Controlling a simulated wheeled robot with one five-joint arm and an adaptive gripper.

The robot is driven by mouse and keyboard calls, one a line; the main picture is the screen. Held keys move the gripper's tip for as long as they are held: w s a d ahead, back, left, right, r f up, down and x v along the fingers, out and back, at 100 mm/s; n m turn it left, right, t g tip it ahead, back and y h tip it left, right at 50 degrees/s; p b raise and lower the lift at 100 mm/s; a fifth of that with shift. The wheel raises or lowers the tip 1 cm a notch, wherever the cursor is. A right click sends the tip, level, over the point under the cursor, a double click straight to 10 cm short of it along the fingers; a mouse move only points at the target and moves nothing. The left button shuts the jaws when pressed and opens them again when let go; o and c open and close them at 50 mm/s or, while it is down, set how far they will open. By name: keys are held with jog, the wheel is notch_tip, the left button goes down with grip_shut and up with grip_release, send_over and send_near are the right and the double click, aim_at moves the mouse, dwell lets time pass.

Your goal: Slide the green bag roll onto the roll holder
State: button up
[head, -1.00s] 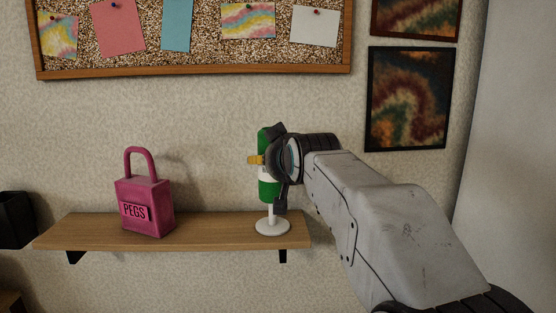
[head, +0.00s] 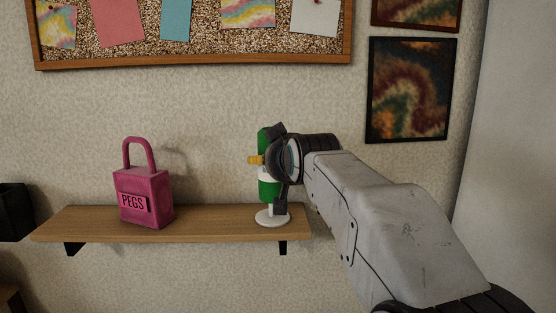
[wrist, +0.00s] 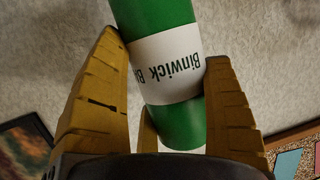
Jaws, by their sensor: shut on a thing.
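The green bag roll (head: 267,189) with a white label is upright above the roll holder (head: 272,218), a white round base with a post near the shelf's right end. My gripper (head: 264,160) is shut on the roll from the right. In the wrist view the yellow fingers sit on both sides of the roll (wrist: 165,65), whose label reads "Binwick". A short length of white post shows between the roll's lower end and the base. The post's upper part is hidden, and I cannot tell how far it is inside the roll.
The wooden shelf (head: 95,225) is on the wall. A pink PEGS container (head: 146,197) with a loop handle stands to the left, with free shelf between it and the holder. A cork board (head: 190,45) and framed pictures (head: 408,90) hang above.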

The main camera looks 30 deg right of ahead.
jog(key=shift+f+b, duration=2)
jog(key=shift+f, duration=0.2)
jog(key=o, duration=1.2)
jog(key=shift+o, duration=0.2)
jog(key=v, duration=1.2)
